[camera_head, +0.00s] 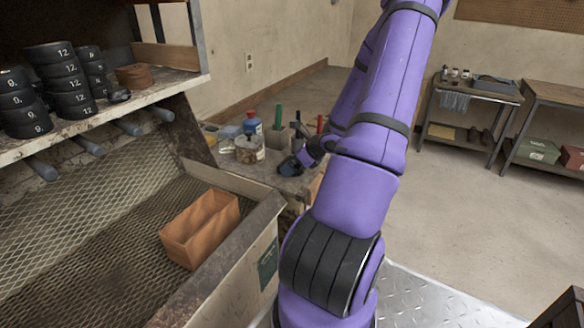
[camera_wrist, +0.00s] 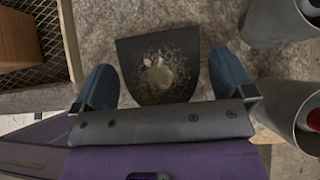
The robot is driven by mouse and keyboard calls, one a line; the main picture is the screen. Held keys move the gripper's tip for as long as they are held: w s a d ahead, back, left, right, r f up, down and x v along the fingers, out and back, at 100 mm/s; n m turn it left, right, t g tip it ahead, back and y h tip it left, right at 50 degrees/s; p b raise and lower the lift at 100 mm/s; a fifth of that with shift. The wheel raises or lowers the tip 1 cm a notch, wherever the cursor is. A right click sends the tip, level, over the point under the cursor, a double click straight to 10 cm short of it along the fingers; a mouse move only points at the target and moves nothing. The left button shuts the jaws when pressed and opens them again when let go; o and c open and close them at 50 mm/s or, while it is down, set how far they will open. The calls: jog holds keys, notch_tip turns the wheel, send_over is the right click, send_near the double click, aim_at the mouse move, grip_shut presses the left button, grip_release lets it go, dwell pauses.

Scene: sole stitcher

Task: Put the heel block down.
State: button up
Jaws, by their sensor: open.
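The heel block (camera_wrist: 158,62) is dark, with a worn, pale-flecked face, and rests on the grey bench top in the wrist view. My gripper (camera_wrist: 166,85) is open around it, with one blue finger to its left and one to its right. A gap shows between each finger and the block. In the head view my gripper (camera_head: 290,167) is small, low over the small bench (camera_head: 288,188) beyond the machine's tray. The arm hides part of that bench, and the block is hard to make out there.
Grey cylindrical cups (camera_wrist: 280,22) stand close to the right of my gripper in the wrist view. A jar (camera_head: 249,149), a blue bottle (camera_head: 252,122) and upright tools crowd the bench. A wooden box (camera_head: 201,228) sits in the mesh tray at left. Black numbered blocks (camera_head: 58,72) stack on the shelf.

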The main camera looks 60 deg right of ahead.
jog(key=shift+w+f, duration=0.15)
jog(key=shift+w, duration=0.05)
jog(key=shift+c, duration=0.2)
jog(key=c, duration=0.9)
